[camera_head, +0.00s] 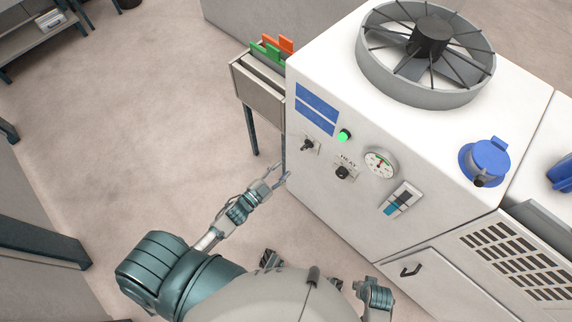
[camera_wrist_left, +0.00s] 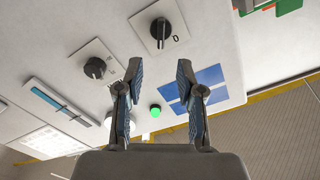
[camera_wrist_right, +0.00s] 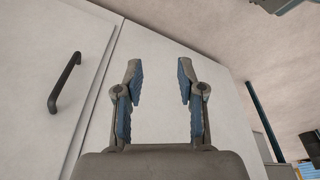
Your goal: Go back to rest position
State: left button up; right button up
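My left gripper (camera_head: 268,184) is in front of the white machine's panel, below and left of its knobs. In the left wrist view my left gripper (camera_wrist_left: 158,85) is open and empty, with its fingers apart and the panel beyond them. My right gripper (camera_wrist_right: 160,85) is open and empty in the right wrist view, facing the lower white front of the machine. In the head view the right arm shows only partly, low near the machine's base, and its fingers are hard to make out there.
The white machine (camera_head: 335,205) fills the right side. Its panel has a lit green button (camera_head: 344,136), a switch knob (camera_head: 307,146), a lower knob (camera_head: 343,173) and a gauge (camera_head: 380,162). A door handle (camera_wrist_right: 65,82) is near the right gripper. Open floor (camera_head: 150,130) lies left.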

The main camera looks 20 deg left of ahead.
dwell(0.5)
